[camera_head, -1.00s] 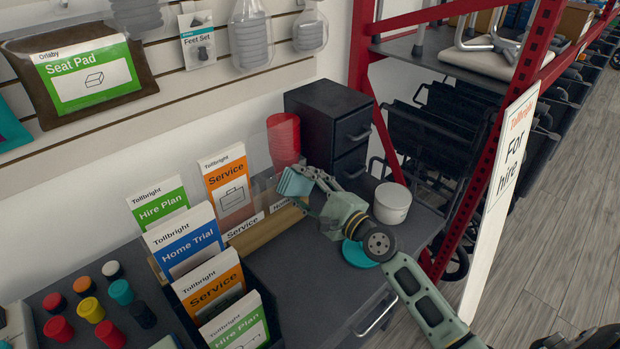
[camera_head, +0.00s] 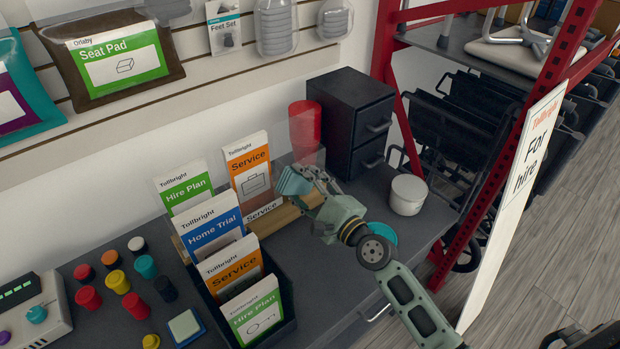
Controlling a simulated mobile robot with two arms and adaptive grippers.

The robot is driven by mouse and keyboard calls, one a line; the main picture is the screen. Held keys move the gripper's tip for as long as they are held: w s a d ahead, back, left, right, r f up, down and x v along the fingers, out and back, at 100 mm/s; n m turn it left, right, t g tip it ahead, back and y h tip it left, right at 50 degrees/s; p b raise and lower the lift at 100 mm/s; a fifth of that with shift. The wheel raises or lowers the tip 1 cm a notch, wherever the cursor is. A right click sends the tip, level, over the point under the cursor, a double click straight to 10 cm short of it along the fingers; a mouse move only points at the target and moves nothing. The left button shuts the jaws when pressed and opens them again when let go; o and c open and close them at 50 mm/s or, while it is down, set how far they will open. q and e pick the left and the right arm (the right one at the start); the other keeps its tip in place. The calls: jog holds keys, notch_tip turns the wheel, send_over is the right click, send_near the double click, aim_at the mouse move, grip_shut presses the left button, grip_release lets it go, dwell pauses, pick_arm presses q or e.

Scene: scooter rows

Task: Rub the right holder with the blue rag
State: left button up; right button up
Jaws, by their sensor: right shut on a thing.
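My right gripper (camera_head: 306,181) is shut on the blue rag (camera_head: 292,182), a small folded blue-green cloth at its tip. The rag is at the right end of a wooden stand (camera_head: 283,219), in front of a clear holder whose outline is faint. The gripper and rag hide most of that holder, and I cannot tell whether the rag touches it. To its left, an orange Service leaflet (camera_head: 247,172) stands in another clear holder, labelled Service (camera_head: 263,212). My left gripper is not in view.
Red cups (camera_head: 304,128) and a black drawer unit (camera_head: 345,115) stand behind the gripper. A white tub (camera_head: 408,194) and a teal disc (camera_head: 384,232) are to its right. A dark leaflet rack (camera_head: 284,322) stands at front left. The counter (camera_head: 335,280) is bare in front.

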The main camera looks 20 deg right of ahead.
jog(key=shift+s+a+r, duration=0.1)
jog(key=shift+s+a, duration=0.05)
jog(key=shift+a, duration=0.3)
jog(key=shift+s+d, duration=0.3)
jog(key=shift+s, duration=0.35)
jog(key=shift+v, duration=2.35)
jog(key=shift+s, duration=0.1)
jog(key=shift+b+v, duration=0.55)
jog(key=shift+v, duration=0.85)
